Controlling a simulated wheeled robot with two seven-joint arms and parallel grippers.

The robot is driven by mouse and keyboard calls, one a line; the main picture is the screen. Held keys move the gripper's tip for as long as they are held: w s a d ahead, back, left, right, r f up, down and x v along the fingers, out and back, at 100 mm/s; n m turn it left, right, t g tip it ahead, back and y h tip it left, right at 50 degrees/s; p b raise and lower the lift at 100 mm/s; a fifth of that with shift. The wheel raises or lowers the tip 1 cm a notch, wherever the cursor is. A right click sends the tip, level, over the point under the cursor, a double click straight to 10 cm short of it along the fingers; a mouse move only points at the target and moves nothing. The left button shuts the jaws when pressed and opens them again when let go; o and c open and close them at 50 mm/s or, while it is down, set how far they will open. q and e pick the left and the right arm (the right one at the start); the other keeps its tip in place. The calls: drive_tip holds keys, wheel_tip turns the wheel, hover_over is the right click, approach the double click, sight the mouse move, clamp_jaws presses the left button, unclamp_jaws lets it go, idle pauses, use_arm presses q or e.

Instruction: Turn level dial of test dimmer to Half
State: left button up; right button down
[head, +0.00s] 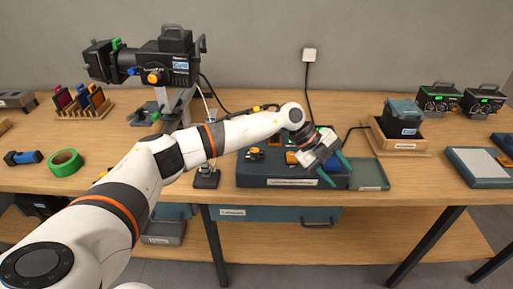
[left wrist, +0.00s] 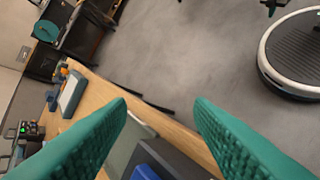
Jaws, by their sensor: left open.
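A low dark blue-grey unit (head: 290,183) with a label on its front edge sits on the wooden bench, apparently the test dimmer. An orange-topped dial (head: 255,153) shows on its left part, and another orange part (head: 291,157) shows beside my wrist. Which is the level dial, and its setting, I cannot tell. My left gripper (head: 335,171) is open and empty above the unit's right end, its green fingers pointing right and down. In the left wrist view the open fingers (left wrist: 160,106) show, with a blue part (left wrist: 146,172) below between them. My right gripper is not in view.
A grey-green tray (head: 371,175) adjoins the unit's right side. A stage light (head: 165,65) stands behind my arm. A wooden tray (head: 398,146) holds a dark box (head: 402,118). A green tape roll (head: 65,162) lies at left.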

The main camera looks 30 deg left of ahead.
use_arm(q)
drive_tip(key=w+a+r+n+y, duration=0.1)
drive_tip(key=a+r+y, duration=0.15)
drive_tip(key=a, duration=0.55)
drive_tip(key=a+r+n+y, duration=0.1)
drive_tip(key=a+r+y, duration=0.1)
drive_tip(key=a+y, duration=0.35)
drive_tip(key=n+g+y, duration=0.1)
drive_tip(key=n+g, duration=0.1)
drive_tip(key=n, duration=0.1)
approach(254, 149)
wheel_tip(254, 149, down, 9)
drive_tip(key=p, duration=0.2)
drive_tip(key=shift+s+d+f+p, duration=0.1)
drive_tip(key=shift+s+d+p, duration=0.1)
drive_tip(key=shift+p, duration=0.2)
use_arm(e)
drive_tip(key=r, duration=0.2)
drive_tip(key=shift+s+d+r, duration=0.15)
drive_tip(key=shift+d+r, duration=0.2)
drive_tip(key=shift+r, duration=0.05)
use_arm(q)
drive_tip(key=shift+c, duration=0.4)
drive_tip(key=c, duration=0.9)
